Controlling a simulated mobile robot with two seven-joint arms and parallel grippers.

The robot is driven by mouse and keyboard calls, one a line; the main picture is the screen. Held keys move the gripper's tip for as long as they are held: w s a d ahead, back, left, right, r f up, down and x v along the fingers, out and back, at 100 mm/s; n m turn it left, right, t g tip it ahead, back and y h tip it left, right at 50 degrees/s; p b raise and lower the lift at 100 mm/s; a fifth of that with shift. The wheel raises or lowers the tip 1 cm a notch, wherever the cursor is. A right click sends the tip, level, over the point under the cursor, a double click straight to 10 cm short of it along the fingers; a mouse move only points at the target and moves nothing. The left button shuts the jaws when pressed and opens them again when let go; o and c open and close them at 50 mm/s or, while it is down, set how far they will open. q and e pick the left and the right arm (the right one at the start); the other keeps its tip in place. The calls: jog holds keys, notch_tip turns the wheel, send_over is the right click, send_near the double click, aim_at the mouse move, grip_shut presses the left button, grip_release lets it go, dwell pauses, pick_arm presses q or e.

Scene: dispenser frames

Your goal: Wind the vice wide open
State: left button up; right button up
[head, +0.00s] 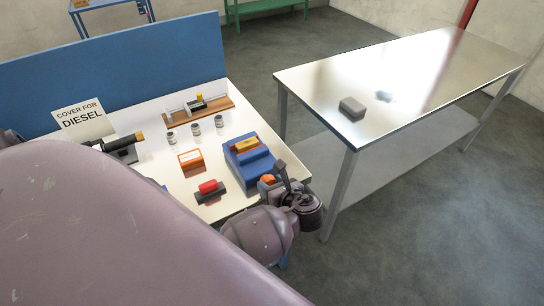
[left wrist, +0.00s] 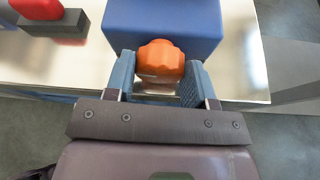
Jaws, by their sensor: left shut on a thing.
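My left gripper (head: 274,184) is shut on this knob. In the left wrist view the orange knob (left wrist: 160,62) sits between the two fingers, in front of the blue body (left wrist: 165,20). The gripper and arm partly cover the vice's front in the head view. My right gripper is not in view.
A red-topped dark block (head: 209,188), an orange-and-white box (head: 190,160) and several small jars (head: 195,129) stand left of the vice. A wooden rack (head: 205,107) and a sign (head: 83,117) are farther back. A metal table (head: 420,75) with a grey box (head: 352,108) stands right.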

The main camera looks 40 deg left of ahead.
pick_arm(q)
jog(key=n+t, duration=0.1)
jog(key=n, duration=0.1)
jog(key=shift+s+a+n+t+h, duration=0.1)
jog(key=shift+s+n+t+h, duration=0.1)
jog(key=shift+n+t+h, duration=0.15)
jog(key=o, duration=0.6)
jog(key=shift+o, duration=0.2)
jog(key=v, duration=1.1)
jog(key=shift+f, duration=0.1)
